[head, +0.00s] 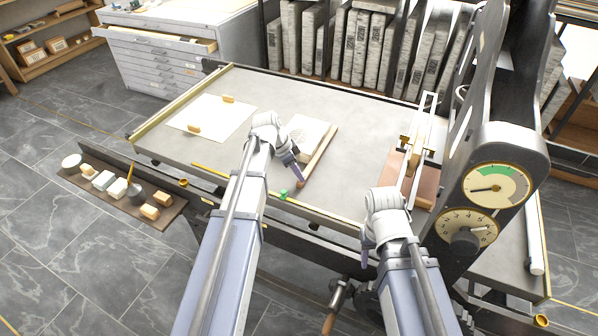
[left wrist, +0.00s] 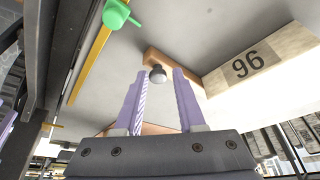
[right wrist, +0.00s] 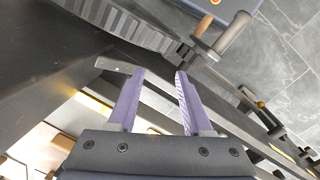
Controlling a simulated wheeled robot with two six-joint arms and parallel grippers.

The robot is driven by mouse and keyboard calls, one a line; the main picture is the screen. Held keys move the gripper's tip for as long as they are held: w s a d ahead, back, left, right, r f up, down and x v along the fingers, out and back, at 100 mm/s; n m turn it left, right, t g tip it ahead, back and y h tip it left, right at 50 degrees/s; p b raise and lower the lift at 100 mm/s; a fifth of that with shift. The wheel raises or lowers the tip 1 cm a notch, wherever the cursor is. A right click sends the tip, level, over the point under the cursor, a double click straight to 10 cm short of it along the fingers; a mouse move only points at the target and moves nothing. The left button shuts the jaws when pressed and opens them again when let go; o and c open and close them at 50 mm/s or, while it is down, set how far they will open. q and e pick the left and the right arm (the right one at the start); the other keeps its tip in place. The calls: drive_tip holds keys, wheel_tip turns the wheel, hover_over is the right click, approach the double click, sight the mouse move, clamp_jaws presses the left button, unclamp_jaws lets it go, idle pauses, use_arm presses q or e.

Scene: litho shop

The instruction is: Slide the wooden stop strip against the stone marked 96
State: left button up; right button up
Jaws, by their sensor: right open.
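The wooden stop strip (head: 319,151) lies on the grey press bed beside the pale stone (head: 304,130). The left wrist view shows the black "96" on the stone's side (left wrist: 255,65) and a dark round knob (left wrist: 157,74) at the strip's near end (left wrist: 152,54). Bed surface shows between that end and the stone; whether they touch farther along is hidden. My left gripper (head: 299,177) is open at the strip's near end, its fingertips (left wrist: 161,71) apart on either side of the knob in view. My right gripper (right wrist: 160,72) is open and empty by the press's front edge.
A green knob (head: 283,195) sits at the bed's front edge. A white sheet (head: 213,117) with wooden blocks lies on the left. The press frame with dials (head: 497,187) stands at right. A side shelf (head: 161,216) holds small items.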

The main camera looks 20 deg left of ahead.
use_arm(q)
drive_tip(key=shift+o, duration=1.3)
drive_tip(key=shift+d, duration=0.1)
drive_tip(key=p+v, duration=0.7)
drive_tip(key=shift+r, duration=0.35)
drive_tip(key=shift+s, duration=0.15)
drive_tip(key=s+d+n+g+y+p, duration=0.2)
drive_tip(key=s+d+n+y, duration=0.3)
drive_tip(key=s+d, duration=1.2)
drive_tip(key=s+n, duration=0.2)
drive_tip(key=s, duration=0.2)
drive_tip(key=shift+d+r+g, duration=0.15)
drive_tip(key=shift+g, duration=0.25)
